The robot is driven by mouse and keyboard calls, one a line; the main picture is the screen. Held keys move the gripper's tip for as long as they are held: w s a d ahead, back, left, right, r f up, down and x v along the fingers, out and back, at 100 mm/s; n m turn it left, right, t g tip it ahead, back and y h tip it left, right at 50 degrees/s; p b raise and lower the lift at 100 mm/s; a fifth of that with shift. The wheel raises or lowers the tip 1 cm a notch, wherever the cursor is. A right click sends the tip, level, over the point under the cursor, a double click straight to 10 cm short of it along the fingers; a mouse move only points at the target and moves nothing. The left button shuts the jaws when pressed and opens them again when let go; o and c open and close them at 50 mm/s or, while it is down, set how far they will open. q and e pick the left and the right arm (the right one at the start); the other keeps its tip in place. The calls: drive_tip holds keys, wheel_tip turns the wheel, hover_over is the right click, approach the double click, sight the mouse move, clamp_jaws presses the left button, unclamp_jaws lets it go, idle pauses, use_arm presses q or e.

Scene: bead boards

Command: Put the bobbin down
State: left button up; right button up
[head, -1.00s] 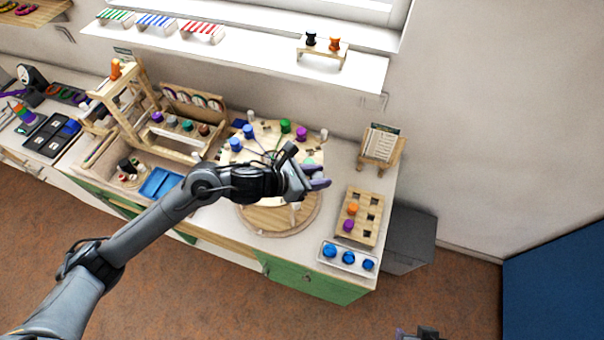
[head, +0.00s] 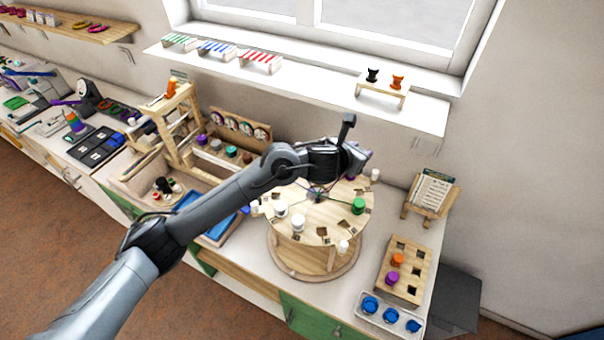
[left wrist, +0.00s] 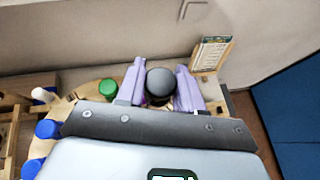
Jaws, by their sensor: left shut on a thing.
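My left gripper (head: 358,158), with pale purple fingers, is over the back right of the round wooden bobbin table (head: 292,245). In the left wrist view its fingers (left wrist: 160,90) are shut on a dark bobbin (left wrist: 160,82), whose round top shows between them. The head view does not show the bobbin clearly, and its underside is hidden, so I cannot tell whether it touches the table. A green bobbin (head: 358,206) and white ones (head: 298,222) stand on the table. The wrist view shows a green bobbin (left wrist: 108,88) and blue ones (left wrist: 47,129) to the left. My right gripper is out of view.
A holed wooden board (head: 408,292) with an orange and a purple bobbin stands at right, behind a white tray (head: 364,314) of blue ones. A card stand (head: 430,194) is near the wall.

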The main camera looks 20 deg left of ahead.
use_arm(q)
drive_tip(key=w+a+f+p, duration=0.1)
drive_tip(key=w+a+f, duration=0.3)
drive_tip(key=a+f, duration=0.6)
drive_tip(key=a, duration=0.3)
drive_tip(key=shift+a+f+n+y+p, duration=0.25)
drive_tip(key=shift+n+y+p, duration=0.15)
drive_tip(key=shift+f, duration=0.15)
drive_tip(key=o, duration=0.8)
